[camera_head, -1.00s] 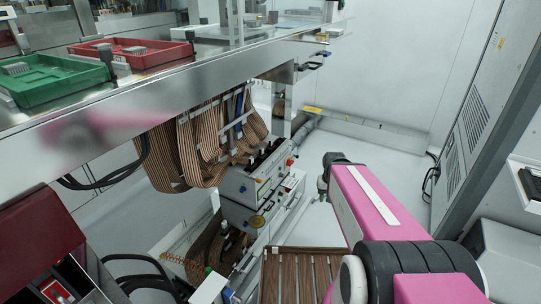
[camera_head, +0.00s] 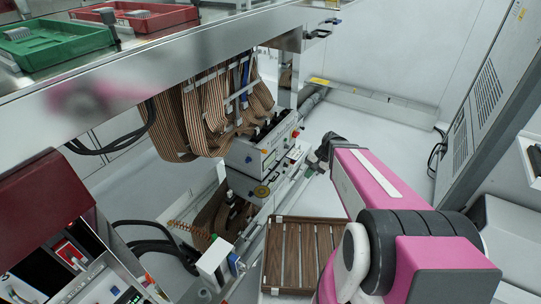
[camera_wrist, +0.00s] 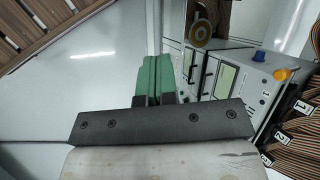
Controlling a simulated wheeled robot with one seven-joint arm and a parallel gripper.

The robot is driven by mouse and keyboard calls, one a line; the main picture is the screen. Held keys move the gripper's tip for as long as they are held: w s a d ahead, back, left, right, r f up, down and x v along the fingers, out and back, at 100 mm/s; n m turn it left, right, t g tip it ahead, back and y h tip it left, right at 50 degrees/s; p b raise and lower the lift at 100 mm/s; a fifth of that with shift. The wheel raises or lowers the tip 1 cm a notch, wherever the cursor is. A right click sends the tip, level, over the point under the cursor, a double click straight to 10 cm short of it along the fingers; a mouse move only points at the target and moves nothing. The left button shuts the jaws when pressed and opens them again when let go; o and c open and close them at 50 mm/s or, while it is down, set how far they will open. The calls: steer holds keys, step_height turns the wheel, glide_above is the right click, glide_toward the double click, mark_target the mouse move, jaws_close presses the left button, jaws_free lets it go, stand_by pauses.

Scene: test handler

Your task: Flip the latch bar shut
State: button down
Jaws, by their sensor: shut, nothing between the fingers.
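My gripper (camera_wrist: 155,80) has green fingers pressed together, with nothing between them. In the head view its dark end (camera_head: 318,160) is at the tip of my pink arm, right of the grey test unit (camera_head: 245,157). In the wrist view the unit's panel (camera_wrist: 252,72) is to the right of the fingers, with a blue knob (camera_wrist: 259,56), an orange knob (camera_wrist: 282,74) and a brass disc (camera_wrist: 201,30). The fingers appear apart from the panel; their exact distance is unclear. I cannot clearly pick out the latch bar or tell its position.
Striped ribbon cables (camera_head: 205,115) hang beside the unit beneath a steel bench (camera_head: 160,70). A slatted wooden platform (camera_head: 278,255) lies below. A tall grey cabinet (camera_head: 485,95) stands at right. Pale floor (camera_head: 375,125) is open between unit and cabinet.

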steer(key=w+a+f+m+g+y, duration=0.1)
steer(key=w+a+f+m+y, duration=0.3)
steer(key=w+a+f+y, duration=0.4)
steer(key=w+f+m+t+y, duration=0.5)
steer(key=w+y, duration=0.2)
steer(key=y, duration=0.4)
steer(key=shift+w+f+m+t, duration=0.3)
steer(key=shift+f+m, duration=0.1)
steer(key=shift+a, duration=0.15)
steer(key=s+d+r+x, duration=0.1)
steer(key=r+x, duration=0.1)
steer(key=x, duration=1.1)
steer(key=shift+s+d, duration=0.2)
steer(key=shift+s, duration=0.15)
